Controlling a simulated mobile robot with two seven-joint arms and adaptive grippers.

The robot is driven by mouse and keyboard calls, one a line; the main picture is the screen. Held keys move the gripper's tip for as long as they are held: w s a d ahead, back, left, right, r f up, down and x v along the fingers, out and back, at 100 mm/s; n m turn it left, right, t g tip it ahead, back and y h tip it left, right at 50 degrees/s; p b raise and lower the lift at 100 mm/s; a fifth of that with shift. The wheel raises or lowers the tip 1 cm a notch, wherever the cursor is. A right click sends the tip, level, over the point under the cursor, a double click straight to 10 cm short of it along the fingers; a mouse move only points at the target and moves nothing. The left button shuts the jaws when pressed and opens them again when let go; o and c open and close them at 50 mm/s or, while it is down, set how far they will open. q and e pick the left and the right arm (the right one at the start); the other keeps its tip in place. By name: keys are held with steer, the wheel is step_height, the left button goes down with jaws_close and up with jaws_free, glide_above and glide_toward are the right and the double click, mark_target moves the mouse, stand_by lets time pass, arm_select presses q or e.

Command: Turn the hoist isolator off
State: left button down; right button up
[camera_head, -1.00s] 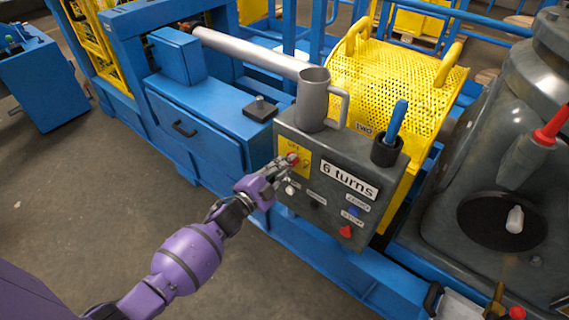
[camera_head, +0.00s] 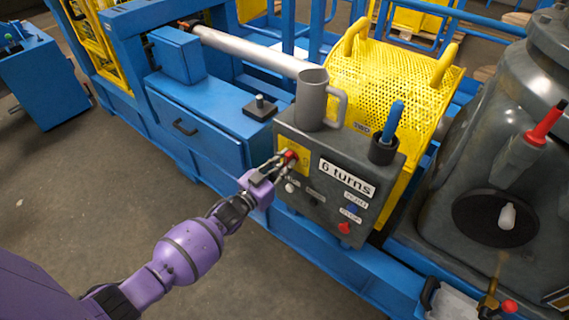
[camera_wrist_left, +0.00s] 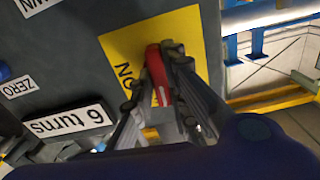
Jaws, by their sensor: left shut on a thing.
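The isolator is a red handle on a yellow plate (camera_head: 303,158) at the upper left of the grey control box (camera_head: 320,205). My left gripper (camera_head: 287,157) is at the red handle and shut on it. In the left wrist view the red handle (camera_wrist_left: 157,75) sits between the two fingers (camera_wrist_left: 158,98), on the yellow plate (camera_wrist_left: 125,45). Lettering that reads "ON" shows beside the handle there. The fingers hide part of the handle and plate. My right gripper is not in view.
A grey mug (camera_head: 313,100) and a dark cup (camera_head: 384,148) with a blue-handled tool stand on the box top. A "6 turns" label (camera_head: 347,178) and several buttons are on its face. A yellow mesh guard (camera_head: 385,90) stands behind. Open floor (camera_head: 110,190) lies left.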

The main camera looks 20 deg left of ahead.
arm_select(q)
steer(key=shift+n, duration=0.5)
steer(key=c, duration=1.7)
jaws_free()
steer(key=v, duration=1.2)
